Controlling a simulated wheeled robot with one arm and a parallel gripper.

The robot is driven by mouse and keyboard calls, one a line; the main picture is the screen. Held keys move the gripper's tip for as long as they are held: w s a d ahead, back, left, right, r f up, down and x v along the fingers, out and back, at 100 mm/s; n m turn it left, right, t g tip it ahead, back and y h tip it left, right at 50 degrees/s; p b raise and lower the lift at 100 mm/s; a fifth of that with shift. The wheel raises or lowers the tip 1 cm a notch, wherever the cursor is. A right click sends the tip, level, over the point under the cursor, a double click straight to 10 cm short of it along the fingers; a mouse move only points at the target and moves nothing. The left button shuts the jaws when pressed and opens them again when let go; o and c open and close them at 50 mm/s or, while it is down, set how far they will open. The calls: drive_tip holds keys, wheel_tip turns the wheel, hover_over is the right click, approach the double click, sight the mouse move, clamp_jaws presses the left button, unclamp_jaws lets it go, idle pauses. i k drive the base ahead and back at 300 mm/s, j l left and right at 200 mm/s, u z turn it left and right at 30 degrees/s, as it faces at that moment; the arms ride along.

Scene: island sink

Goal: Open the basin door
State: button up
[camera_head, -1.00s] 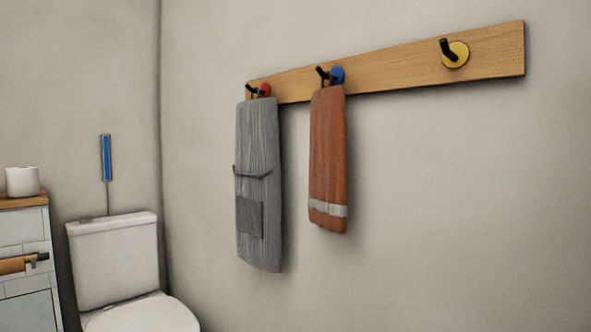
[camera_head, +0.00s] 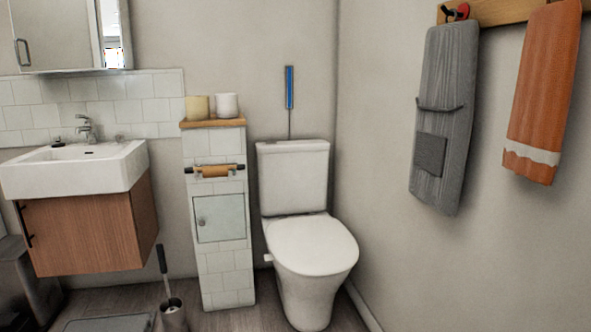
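The white basin (camera_head: 115,176) sits at the left on a wall-hung wooden cabinet. The cabinet's brown basin door (camera_head: 82,236) faces me and looks shut. A dark handle (camera_head: 24,226) is on the door's left side. A chrome tap (camera_head: 86,128) stands at the back of the basin. My gripper is not in view.
A tiled half-wall (camera_head: 222,268) with a paper roll holder stands between basin and toilet (camera_head: 308,240). A toilet brush (camera_head: 172,312) and a grey mat (camera_head: 108,323) are on the floor before it. A dark bin (camera_head: 22,285) is at far left. Towels hang at right.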

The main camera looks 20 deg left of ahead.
sight(79, 235)
drive_tip(key=u, duration=2.25)
drive_tip(key=i+u, duration=0.15)
drive_tip(key=i, duration=0.45)
drive_tip(key=i+u, duration=0.2)
drive_tip(key=i, duration=0.35)
drive_tip(key=i+l+u, duration=0.15)
drive_tip(key=i, duration=0.45)
drive_tip(key=i+l+u, duration=0.2)
drive_tip(key=i, duration=0.35)
